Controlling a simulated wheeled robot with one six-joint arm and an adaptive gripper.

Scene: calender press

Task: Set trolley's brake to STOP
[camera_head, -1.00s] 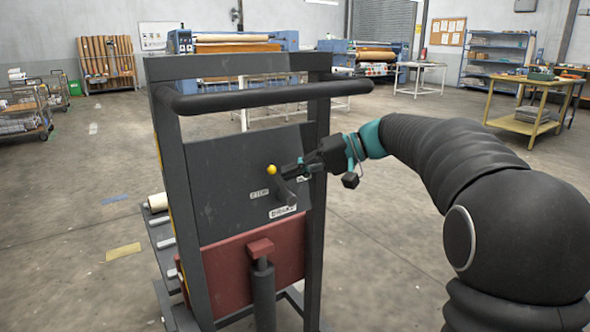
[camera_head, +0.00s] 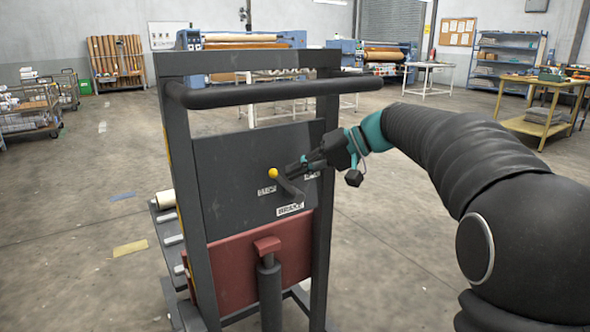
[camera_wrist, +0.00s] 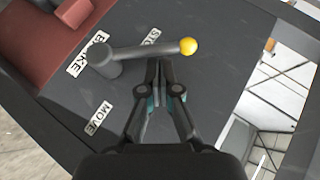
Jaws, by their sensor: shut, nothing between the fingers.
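The trolley's brake lever (camera_wrist: 145,51) is a grey bar on a round pivot with a yellow knob (camera_head: 273,173) at its end. In the wrist view the lever runs from the pivot towards the right, close along the STOP label (camera_wrist: 152,36). The BRAKE label (camera_wrist: 88,53) is beside the pivot, and the MOVE label (camera_wrist: 99,118) lies well away from the lever. My gripper (camera_wrist: 165,66) is shut and empty. Its fingertips are just beside the lever, on the MOVE side, near the knob; I cannot tell whether they touch it.
The trolley's dark panel (camera_head: 235,200) sits between two uprights, with a black push handle (camera_head: 270,95) above and a red part (camera_head: 230,270) below. Rollers (camera_head: 165,199) lie at its left. The floor around is mostly clear; presses and tables stand far behind.

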